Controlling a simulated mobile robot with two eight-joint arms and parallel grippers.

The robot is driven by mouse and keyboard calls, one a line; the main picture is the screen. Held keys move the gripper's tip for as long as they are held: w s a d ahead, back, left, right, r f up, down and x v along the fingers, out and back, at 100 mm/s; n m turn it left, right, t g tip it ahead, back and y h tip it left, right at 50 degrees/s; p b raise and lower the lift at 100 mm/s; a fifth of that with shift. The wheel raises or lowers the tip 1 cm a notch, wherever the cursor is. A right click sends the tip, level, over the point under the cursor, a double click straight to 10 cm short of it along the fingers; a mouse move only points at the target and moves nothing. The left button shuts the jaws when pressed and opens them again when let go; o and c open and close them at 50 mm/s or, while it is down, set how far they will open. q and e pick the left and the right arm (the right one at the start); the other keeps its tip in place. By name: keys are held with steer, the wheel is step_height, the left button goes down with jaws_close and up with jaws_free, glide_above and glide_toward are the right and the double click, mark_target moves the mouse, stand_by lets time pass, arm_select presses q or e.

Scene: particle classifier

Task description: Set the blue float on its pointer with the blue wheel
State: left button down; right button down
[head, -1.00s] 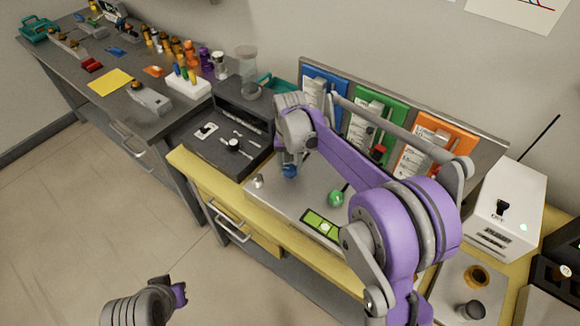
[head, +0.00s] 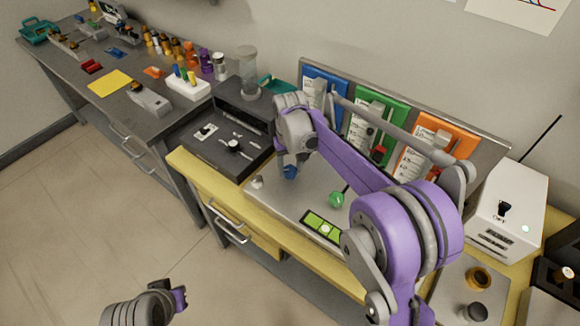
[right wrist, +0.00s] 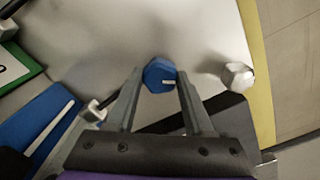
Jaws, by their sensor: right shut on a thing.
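The blue wheel (head: 290,172) stands at the left end of the grey panel (head: 300,190). In the right wrist view the blue wheel (right wrist: 160,74) is faceted, with a pale mark, and sits between my right gripper's fingertips (right wrist: 158,80). My right gripper (head: 290,165) is shut on it. The blue gauge board (head: 318,88) stands behind, at the left of the upright panel; my right arm partly covers it. I cannot make out the blue float or its pointer. My left gripper (head: 180,298) is low at the bottom left, away from the bench; its jaw state is unclear.
A green wheel (head: 336,199) and a white knob (head: 257,181) are on the same panel. Green (head: 372,128) and orange (head: 432,140) gauge boards stand to the right. A black box (head: 225,140) is close on the left. A white box (head: 508,210) stands at the right.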

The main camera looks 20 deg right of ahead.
mark_target(290, 170)
steer(key=shift+c, duration=1.4)
jaws_free()
step_height(290, 170, up, 11)
steer(key=shift+p, duration=0.3)
steer(key=shift+f, duration=0.1)
steer(key=s+d+f+t, duration=0.1)
steer(key=s+f, duration=0.3)
steer(key=s, duration=0.9)
steer(key=s+d+f+t, duration=0.1)
steer(key=s+f+t, duration=0.2)
steer(key=s, duration=1.1)
steer(key=shift+d+f+t+p, duration=0.25)
steer(key=shift+f+t+p, duration=0.15)
steer(key=shift+t, duration=0.3)
